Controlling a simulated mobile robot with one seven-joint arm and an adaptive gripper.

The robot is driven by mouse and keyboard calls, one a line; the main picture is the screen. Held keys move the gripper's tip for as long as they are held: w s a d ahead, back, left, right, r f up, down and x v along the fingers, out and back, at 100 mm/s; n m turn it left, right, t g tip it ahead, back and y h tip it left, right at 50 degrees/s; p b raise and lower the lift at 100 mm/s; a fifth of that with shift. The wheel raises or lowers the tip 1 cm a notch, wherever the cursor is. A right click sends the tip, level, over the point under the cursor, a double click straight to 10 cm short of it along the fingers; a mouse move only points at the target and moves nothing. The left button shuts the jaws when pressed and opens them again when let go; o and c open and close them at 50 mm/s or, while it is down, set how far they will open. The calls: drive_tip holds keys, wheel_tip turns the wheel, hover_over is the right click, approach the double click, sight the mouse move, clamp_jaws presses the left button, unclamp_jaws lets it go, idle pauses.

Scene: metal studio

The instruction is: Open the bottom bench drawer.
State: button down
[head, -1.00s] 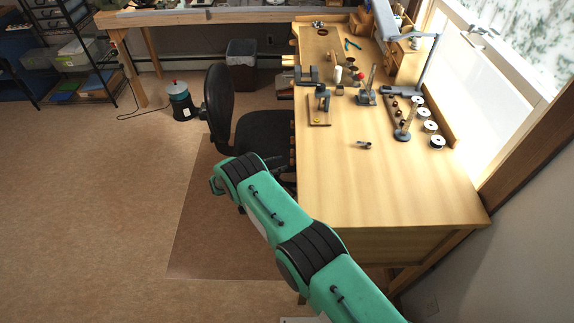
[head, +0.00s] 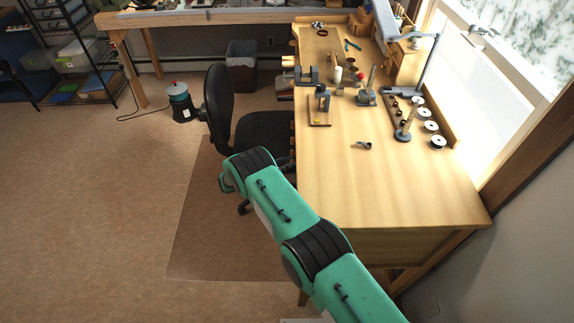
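The wooden bench (head: 400,190) stands at the right of the head view, its top seen from above. Its near end panel (head: 400,243) shows below the top. The drawer fronts face left and I cannot make out the bottom drawer; my green arm and the chair cover that side. My arm reaches from the lower right up to the bench's left side. My gripper is not visible; the end of the arm hides it.
A black office chair (head: 222,110) stands against the bench's left side, close beyond my arm. A brown floor mat (head: 205,235) lies under it. Small tools and spools (head: 438,142) stand on the bench. The floor at left (head: 90,210) is clear.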

drive_tip(key=shift+a, duration=0.1)
drive_tip(key=a, duration=1.8)
drive_tip(key=shift+a, duration=0.2)
idle(0.4)
drive_tip(key=shift+a, duration=0.1)
idle(0.3)
drive_tip(key=c, duration=1.4)
unclamp_jaws()
drive_tip(key=shift+r, duration=0.1)
